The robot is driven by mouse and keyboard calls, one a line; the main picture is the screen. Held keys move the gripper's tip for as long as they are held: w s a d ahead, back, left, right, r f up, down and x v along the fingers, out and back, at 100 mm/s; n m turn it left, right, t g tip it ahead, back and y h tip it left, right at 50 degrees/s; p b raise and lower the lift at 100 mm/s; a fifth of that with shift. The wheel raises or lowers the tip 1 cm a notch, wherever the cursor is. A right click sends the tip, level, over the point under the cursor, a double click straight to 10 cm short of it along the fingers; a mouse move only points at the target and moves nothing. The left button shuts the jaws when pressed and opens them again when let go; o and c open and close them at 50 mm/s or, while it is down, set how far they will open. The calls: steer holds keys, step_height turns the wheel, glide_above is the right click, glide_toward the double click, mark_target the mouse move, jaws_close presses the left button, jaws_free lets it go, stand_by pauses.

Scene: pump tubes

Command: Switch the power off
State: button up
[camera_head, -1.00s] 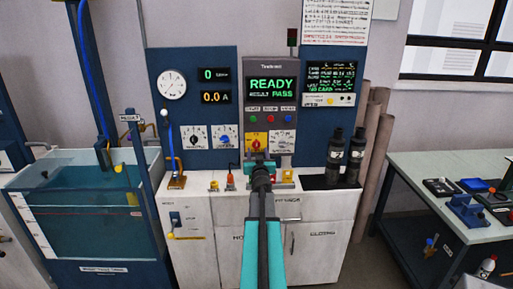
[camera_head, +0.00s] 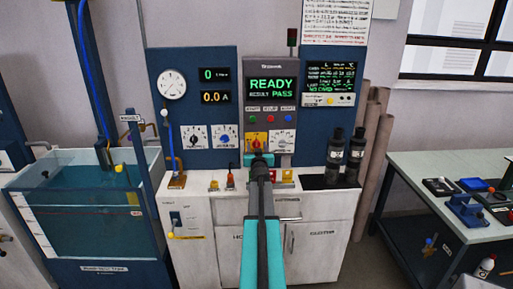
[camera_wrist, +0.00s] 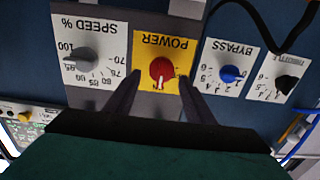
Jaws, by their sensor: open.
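The red power knob (camera_wrist: 162,71) sits on a yellow plate (camera_wrist: 181,49) marked POWER, which appears upside down in the wrist view. A pale mark on the knob points towards a small label at the plate's lower side in that view; the label is partly unreadable. My gripper (camera_wrist: 159,79) is open, with one dark finger on each side of the knob and a gap to it. Whether the fingertips touch the panel is unclear. In the head view my gripper (camera_head: 258,158) is just below the yellow plate (camera_head: 256,137) and hides its lower part.
A speed dial (camera_wrist: 82,58) and a blue bypass knob (camera_wrist: 231,74) flank the power plate. The screen (camera_head: 271,88) reads READY and PASS. Small fittings and two black cylinders (camera_head: 336,148) stand on the white cabinet top. A water tank (camera_head: 80,220) is at left, a workbench (camera_head: 430,175) at right.

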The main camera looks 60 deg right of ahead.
steer(key=c, duration=1.1)
steer(key=shift+o, duration=0.2)
steer(key=shift+n, duration=0.4)
steer(key=n+b, duration=0.2)
steer(key=n, duration=0.1)
steer(key=shift+w+a+f, duration=0.1)
steer(key=shift+w+f, duration=0.05)
steer(key=n+b, duration=0.1)
steer(key=n, duration=0.1)
steer(key=n+b, duration=0.1)
steer(key=n, duration=0.2)
steer(key=shift+w+a+f, duration=0.1)
steer(key=shift+w+a, duration=0.05)
steer(key=n, duration=0.2)
steer(key=n+b, duration=0.1)
steer(key=n, duration=0.1)
steer(key=shift+w+f+n, duration=0.1)
steer(key=shift+f+n, duration=0.1)
steer(key=shift+n, duration=0.1)
steer(key=n+b, duration=0.1)
steer(key=n, duration=0.3)
steer(key=shift+f+n+b, duration=0.15)
steer(key=shift+n+b, duration=0.15)
